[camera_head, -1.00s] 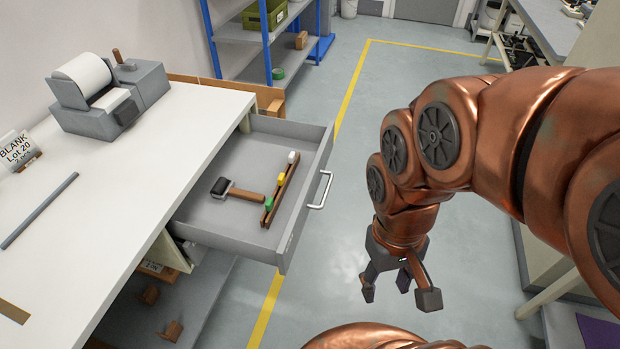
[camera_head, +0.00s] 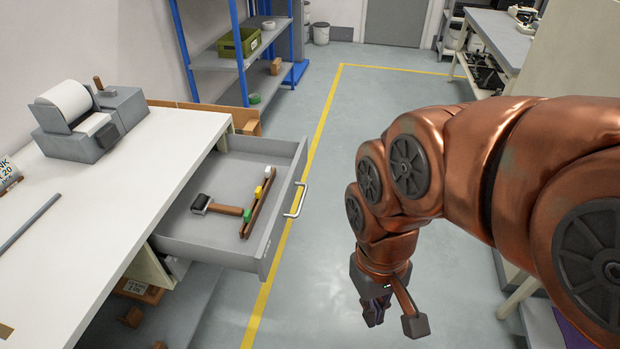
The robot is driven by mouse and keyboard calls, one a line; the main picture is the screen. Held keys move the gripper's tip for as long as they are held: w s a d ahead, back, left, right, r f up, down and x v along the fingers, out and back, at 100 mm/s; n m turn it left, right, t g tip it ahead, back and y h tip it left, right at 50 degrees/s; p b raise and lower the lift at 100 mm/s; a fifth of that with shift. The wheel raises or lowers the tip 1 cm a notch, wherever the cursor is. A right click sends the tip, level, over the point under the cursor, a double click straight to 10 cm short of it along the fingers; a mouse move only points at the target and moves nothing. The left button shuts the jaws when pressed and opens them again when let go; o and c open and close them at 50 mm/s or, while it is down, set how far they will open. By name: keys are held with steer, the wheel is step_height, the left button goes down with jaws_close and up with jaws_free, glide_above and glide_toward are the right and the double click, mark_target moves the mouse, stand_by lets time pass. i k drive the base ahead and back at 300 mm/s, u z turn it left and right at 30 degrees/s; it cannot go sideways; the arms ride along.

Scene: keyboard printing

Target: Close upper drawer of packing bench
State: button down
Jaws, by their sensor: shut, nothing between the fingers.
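The grey upper drawer (camera_head: 198,235) of the packing bench (camera_head: 135,200) is pulled out to the right, with a silver bar handle (camera_head: 296,200) on its front. In it lie a roller (camera_head: 222,208) with a wooden handle and a wooden strip (camera_head: 258,208) holding small white, yellow and green blocks. My gripper (camera_head: 392,318) hangs over the floor, to the right of the drawer front and nearer the camera, apart from the handle. It is shut and empty, its fingers pointing down.
A grey label printer (camera_head: 92,125) stands on the bench top. A blue shelf rack (camera_head: 240,60) with a green crate (camera_head: 240,42) is behind the drawer. Grey floor with a yellow line (camera_head: 318,130) is free between the drawer and the right-hand bench (camera_head: 500,38).

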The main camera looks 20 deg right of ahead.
mark_target(232, 177)
steer(key=u, duration=0.45)
steer(key=i, duration=0.95)
steer(key=z, duration=0.1)
